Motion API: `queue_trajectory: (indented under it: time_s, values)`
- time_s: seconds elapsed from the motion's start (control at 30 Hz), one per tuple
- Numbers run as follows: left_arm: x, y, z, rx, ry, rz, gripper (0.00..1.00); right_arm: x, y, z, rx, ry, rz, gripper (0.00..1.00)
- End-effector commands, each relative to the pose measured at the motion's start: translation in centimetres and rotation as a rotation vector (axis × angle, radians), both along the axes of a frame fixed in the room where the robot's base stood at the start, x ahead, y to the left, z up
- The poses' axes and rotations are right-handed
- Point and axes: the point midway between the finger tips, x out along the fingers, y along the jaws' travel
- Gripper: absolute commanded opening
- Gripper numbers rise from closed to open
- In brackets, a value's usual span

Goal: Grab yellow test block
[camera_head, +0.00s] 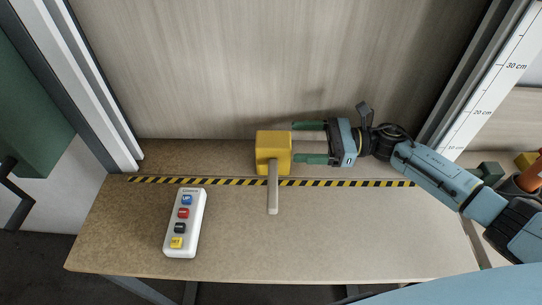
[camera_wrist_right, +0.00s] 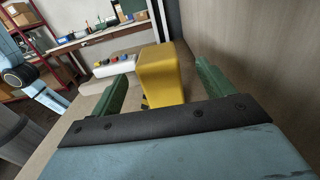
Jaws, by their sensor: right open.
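The yellow test block (camera_head: 272,143) stands on the wooden worktop near the wooden panel, with a pale bar (camera_head: 273,195) sticking out from it toward the front edge. My right gripper (camera_head: 295,142) comes in from the right and is open. Its green fingertips are at the right side of the block, one toward the back and one toward the front. In the right wrist view the block (camera_wrist_right: 162,75) shows between the two open fingers (camera_wrist_right: 163,75). I cannot tell whether either finger touches it. My left gripper is in neither view.
A white button box (camera_head: 185,222) with several coloured buttons lies at the front left. A black and yellow striped line (camera_head: 225,181) runs along the worktop (camera_head: 340,230). Upright rails (camera_head: 100,85) flank the panel (camera_head: 250,60). The front right worktop is clear.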

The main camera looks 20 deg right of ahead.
Motion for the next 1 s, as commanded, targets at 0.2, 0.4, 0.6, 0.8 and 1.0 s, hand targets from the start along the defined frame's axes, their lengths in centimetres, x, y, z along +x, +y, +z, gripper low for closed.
queue_trajectory:
  time_s: [0.2, 0.4, 0.6, 0.8, 1.0]
  values:
    - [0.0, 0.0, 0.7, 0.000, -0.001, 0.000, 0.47, 0.6, 2.3, 0.2, 0.002, -0.001, 0.001, 0.80]
    - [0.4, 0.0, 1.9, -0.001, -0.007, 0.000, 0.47, 1.2, 5.1, 0.0, 0.003, 0.000, 0.002, 0.80]
    - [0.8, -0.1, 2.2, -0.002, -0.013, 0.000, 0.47, 1.8, 7.0, -0.2, 0.001, 0.001, 0.000, 0.80]
    - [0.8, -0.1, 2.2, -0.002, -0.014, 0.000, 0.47, 1.8, 7.1, -0.4, 0.000, 0.001, 0.000, 0.80]
    - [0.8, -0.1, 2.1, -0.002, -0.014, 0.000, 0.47, 1.8, 7.0, -0.3, 0.000, 0.001, 0.000, 0.59]
